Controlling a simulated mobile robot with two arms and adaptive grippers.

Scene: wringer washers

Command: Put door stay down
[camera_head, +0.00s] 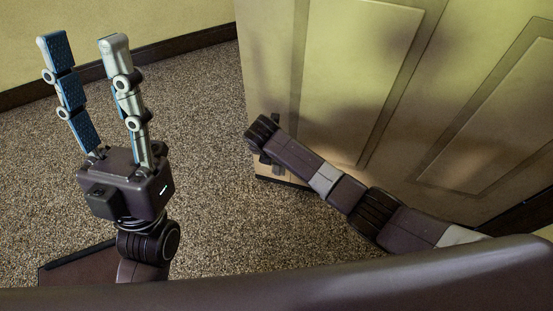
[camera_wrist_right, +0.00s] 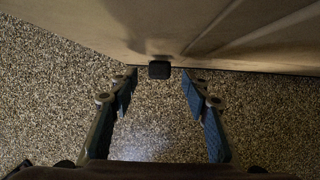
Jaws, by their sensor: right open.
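The door (camera_head: 350,80) is a pale panelled door in the head view. In the right wrist view its lower face (camera_wrist_right: 230,30) crosses the top. A small dark block, which looks like the door stay (camera_wrist_right: 159,70), sits at the door's bottom edge. My right gripper (camera_wrist_right: 158,88) is open and empty, its fingers apart on either side of the line to the block, which shows between and just beyond the tips. In the head view my right wrist hides most of that gripper and the stay. My left gripper (camera_head: 85,48) is open and empty, pointing up.
Speckled carpet (camera_head: 210,115) covers the floor, with clear room left of the door. A yellow wall (camera_head: 100,20) with a dark baseboard (camera_head: 190,42) runs along the back left.

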